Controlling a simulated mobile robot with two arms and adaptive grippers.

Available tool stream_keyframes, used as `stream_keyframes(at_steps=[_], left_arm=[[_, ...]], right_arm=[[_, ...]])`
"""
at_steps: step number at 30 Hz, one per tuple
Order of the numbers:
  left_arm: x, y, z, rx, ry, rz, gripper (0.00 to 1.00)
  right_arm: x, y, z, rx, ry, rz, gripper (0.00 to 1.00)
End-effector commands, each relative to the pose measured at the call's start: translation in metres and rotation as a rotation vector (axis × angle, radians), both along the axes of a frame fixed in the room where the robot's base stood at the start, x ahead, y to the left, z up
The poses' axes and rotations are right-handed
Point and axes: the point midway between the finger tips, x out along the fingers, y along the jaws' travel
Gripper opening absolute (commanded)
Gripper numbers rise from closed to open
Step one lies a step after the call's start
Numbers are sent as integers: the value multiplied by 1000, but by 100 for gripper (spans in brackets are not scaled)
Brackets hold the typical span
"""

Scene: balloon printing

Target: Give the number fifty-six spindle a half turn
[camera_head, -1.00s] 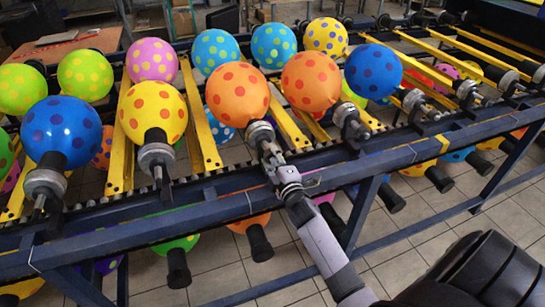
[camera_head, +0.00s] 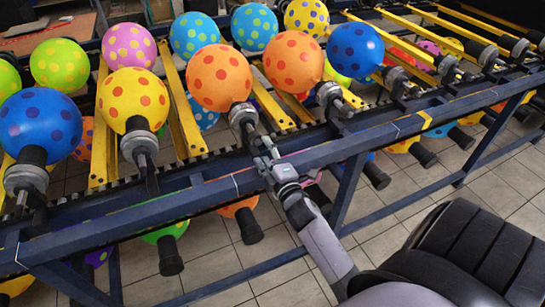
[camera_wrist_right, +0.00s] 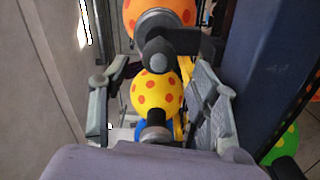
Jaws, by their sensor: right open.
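Spindles carry polka-dot balloons along a dark blue rail. No spindle number is legible, so I cannot tell which is fifty-six. My right gripper (camera_head: 265,155) is at the outer end of the grey spindle (camera_head: 241,115) under the left of two front orange balloons (camera_head: 220,77). In the right wrist view its fingers (camera_wrist_right: 158,72) are open. A spindle end (camera_wrist_right: 158,55) shows ahead between the fingertips, with an orange balloon (camera_wrist_right: 160,14) beyond. I see no grip on it. My left gripper is not in view.
The blue rail (camera_head: 340,145) runs close to my right gripper and shows at the right in the wrist view (camera_wrist_right: 262,70). Neighbouring spindles hold a yellow balloon (camera_head: 133,98) and another orange balloon (camera_head: 293,62). More balloons hang below the rail. Tiled floor is open in front.

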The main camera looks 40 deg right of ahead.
Motion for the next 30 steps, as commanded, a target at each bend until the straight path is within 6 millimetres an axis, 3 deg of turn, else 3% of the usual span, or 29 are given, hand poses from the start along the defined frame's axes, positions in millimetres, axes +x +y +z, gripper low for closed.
stream_keyframes(at_steps=[3, 10, 30], left_arm=[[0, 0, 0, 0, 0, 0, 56], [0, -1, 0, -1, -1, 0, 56], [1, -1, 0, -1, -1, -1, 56]], right_arm=[[-24, 5, -1, 2, 2, -2, 56], [-49, 12, 0, 1, 1, -1, 56], [-53, 13, 0, 0, 0, 0, 56]])
